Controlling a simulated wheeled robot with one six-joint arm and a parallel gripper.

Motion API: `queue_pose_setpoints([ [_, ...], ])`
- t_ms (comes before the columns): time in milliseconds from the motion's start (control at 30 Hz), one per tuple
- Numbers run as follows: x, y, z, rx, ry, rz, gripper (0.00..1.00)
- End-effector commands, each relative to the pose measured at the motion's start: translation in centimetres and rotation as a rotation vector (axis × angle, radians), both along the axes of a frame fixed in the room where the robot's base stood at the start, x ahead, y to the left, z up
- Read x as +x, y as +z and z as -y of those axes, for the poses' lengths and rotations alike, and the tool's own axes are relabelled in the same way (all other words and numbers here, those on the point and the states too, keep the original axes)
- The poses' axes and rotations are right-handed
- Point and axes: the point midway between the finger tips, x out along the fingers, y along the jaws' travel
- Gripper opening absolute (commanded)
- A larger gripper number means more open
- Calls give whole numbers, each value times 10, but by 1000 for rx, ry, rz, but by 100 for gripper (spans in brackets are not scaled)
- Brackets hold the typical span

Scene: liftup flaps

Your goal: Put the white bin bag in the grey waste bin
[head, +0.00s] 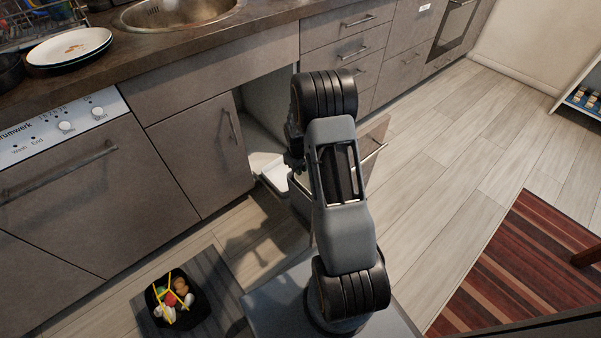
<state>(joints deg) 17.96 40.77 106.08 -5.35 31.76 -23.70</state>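Under the sink, a cabinet stands open with its front pulled out (376,138). A pale, whitish shape (274,174) shows low in this opening, left of my arm. I cannot tell whether it is the white bin bag or part of a bin. The grey waste bin cannot be made out clearly; my arm covers most of the pull-out. My arm rises in the middle of the view and bends over at the open cabinet. Dark parts of it show beside the opening, but the gripper's fingers are hidden, so what they hold cannot be seen.
A black bag or container with yellow straps (176,300), holding mixed rubbish, sits on a dark mat (222,290) at lower left. The dishwasher (80,190) and counter (200,55) line the left. Plates (70,47) stand by the sink (175,12). Wooden floor (450,170) is clear right, beside a striped rug (530,265).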

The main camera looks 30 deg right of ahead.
Motion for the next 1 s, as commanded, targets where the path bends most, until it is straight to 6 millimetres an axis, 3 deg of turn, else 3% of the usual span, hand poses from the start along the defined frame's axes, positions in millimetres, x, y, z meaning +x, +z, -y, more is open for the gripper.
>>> queue_pose_setpoints([
  [33, 0, 10, 0, -1, 0, 2, 13],
  [233, 0, 25, -2, 0, 0, 1, 13],
  [867, 0, 28, -2, 0, -1, 1, 13],
  [967, 0, 44, -4, -1, -3, 6, 13],
  [1000, 0, 57, -7, -3, -5, 13, 13],
])
